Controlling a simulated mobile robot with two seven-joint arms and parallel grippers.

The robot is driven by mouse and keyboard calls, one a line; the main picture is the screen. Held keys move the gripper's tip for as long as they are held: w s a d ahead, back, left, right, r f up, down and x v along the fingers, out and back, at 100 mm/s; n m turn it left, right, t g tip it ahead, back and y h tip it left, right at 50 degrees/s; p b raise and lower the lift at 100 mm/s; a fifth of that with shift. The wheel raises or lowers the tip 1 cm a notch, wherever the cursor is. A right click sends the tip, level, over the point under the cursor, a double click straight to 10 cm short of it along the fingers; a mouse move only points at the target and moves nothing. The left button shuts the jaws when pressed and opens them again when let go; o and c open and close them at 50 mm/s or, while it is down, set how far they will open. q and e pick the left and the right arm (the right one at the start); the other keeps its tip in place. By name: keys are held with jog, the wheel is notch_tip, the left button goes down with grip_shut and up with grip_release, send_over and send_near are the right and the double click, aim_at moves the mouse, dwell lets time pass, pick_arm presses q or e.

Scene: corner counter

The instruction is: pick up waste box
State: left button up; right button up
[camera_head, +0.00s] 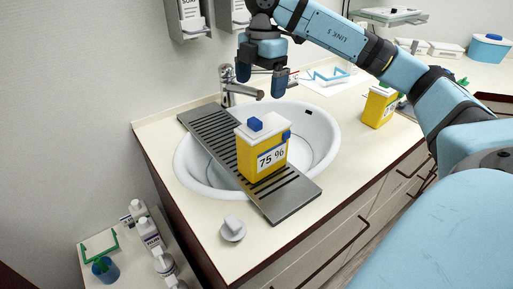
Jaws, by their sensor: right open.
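A second yellow box (377,107) with a white top stands farther right on the counter, partly hidden by my right arm. My right gripper (262,85) is open and empty, fingers pointing down. In the picture it shows above and behind the first box, apart from it. My left gripper is not in view.
The slatted rack (291,198) lies across the round white sink (322,136). The faucet (228,88) stands close to my right gripper. A small white object (233,230) sits at the counter's front. Bottles (149,234) stand on a lower surface at left.

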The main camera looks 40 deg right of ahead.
aim_at(262, 125)
jog(key=shift+m+h, duration=0.5)
jog(key=f, duration=0.2)
jog(key=d+f, duration=0.1)
jog(key=f, duration=0.1)
jog(key=d+f, duration=0.1)
jog(key=f, duration=0.2)
jog(key=shift+s+b, duration=0.1)
jog(key=shift+b, duration=0.2)
jog(key=shift+w+a+f, duration=0.1)
jog(key=shift+a+f, duration=0.05)
jog(key=shift+f, duration=0.8)
jog(key=shift+w+a+f, duration=0.1)
jog(key=shift+a+f, duration=0.05)
jog(key=shift+f, duration=0.8)
jog(key=shift+w+a+f, duration=0.1)
jog(key=shift+a+f, duration=0.05)
jog(key=shift+f, duration=0.8)
jog(key=c, duration=1.3)
jog(key=shift+c, duration=0.2)
